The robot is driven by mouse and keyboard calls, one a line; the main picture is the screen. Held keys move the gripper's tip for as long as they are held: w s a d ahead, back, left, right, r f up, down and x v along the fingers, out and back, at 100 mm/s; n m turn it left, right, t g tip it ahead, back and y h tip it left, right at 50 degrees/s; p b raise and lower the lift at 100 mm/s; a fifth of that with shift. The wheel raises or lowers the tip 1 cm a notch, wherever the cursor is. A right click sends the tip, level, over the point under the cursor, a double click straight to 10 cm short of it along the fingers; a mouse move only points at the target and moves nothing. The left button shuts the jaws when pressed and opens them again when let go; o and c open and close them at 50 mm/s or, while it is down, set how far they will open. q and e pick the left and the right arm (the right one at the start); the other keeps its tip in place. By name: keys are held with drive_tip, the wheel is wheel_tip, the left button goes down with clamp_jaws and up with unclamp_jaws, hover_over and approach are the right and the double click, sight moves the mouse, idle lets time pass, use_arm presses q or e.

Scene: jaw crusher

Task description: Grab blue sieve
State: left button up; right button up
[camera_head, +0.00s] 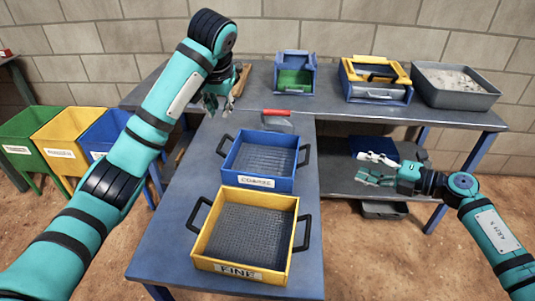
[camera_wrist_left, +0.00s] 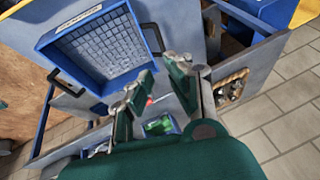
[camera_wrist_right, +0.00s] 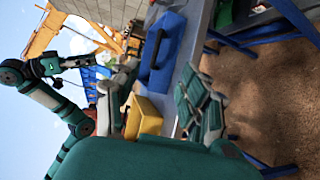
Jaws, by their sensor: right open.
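The blue sieve (camera_head: 283,187), labelled COARSE, sits on the blue-grey table with a black handle on each side. It also shows in the left wrist view (camera_wrist_left: 72,68) at the upper left. My left gripper (camera_head: 220,104) is above the table, behind and left of the blue sieve, apart from it. Its fingers (camera_wrist_left: 160,70) are apart and empty. My right gripper (camera_head: 372,168) is open and empty, right of the table and well away from the blue sieve.
A yellow sieve (camera_head: 208,264) labelled FINE stands in front of the blue one. A red-handled tool (camera_head: 277,121) lies behind it. At the back stand a blue box with green inside (camera_head: 294,73), a yellow-topped machine (camera_head: 374,80) and a grey tray (camera_head: 455,97). Coloured bins stand left.

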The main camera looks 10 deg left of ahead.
use_arm(q)
approach(223, 142)
drive_tip(key=x, duration=0.9)
drive_tip(key=shift+a+f, duration=0.15)
drive_tip(key=shift+f, duration=0.05)
use_arm(e)
approach(308, 149)
drive_tip(key=x, duration=0.6)
drive_tip(key=f+x, duration=0.1)
drive_tip(key=x, duration=0.3)
drive_tip(key=shift+s, duration=0.1)
use_arm(q)
clamp_jaws()
use_arm(e)
drive_tip(key=c, duration=0.9)
clamp_jaws()
drive_tip(key=shift+r, duration=0.15)
